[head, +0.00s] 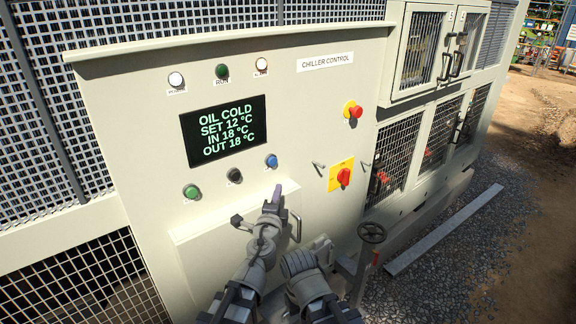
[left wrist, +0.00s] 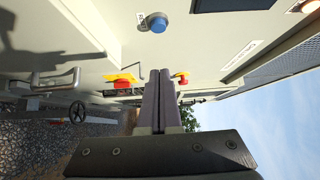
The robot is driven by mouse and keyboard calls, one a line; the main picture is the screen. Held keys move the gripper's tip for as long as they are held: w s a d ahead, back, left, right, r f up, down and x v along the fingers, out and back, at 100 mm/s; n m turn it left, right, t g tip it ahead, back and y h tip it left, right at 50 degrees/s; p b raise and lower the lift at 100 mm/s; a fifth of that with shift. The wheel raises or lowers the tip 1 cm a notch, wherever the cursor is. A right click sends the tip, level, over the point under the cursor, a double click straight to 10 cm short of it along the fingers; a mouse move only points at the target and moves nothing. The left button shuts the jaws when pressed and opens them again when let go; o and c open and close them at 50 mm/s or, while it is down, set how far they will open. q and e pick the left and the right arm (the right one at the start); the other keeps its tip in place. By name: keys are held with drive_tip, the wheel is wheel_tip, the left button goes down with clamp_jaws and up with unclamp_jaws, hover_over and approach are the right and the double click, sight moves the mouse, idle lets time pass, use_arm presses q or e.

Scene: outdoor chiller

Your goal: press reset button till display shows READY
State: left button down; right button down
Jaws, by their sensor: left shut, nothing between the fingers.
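The chiller control panel (head: 300,120) has a dark display (head: 223,131) that reads OIL COLD, SET 12 °C, IN 18 °C, OUT 18 °C in green letters. Below it is a row of a green button (head: 191,191), a black button (head: 235,175) and a blue button (head: 271,161); their labels are too small to read. My left gripper (head: 278,190) is shut and empty, just below the blue button and apart from it. In the left wrist view, the shut fingers (left wrist: 160,74) point towards the panel, with the blue button (left wrist: 157,22) beyond their tips.
A red emergency-stop knob (head: 354,110) and a red rotary switch (head: 343,177) on a yellow plate are to the right. A handwheel (head: 372,232) stands low at the right. Mesh cabinet doors (head: 425,48) with handles lie further right. The panel face around the blue button is clear.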

idle(0.3)
use_arm(q)
approach(276, 161)
drive_tip(key=w+d, duration=0.3)
drive_tip(key=w+a, duration=0.2)
drive_tip(key=shift+w, duration=0.4)
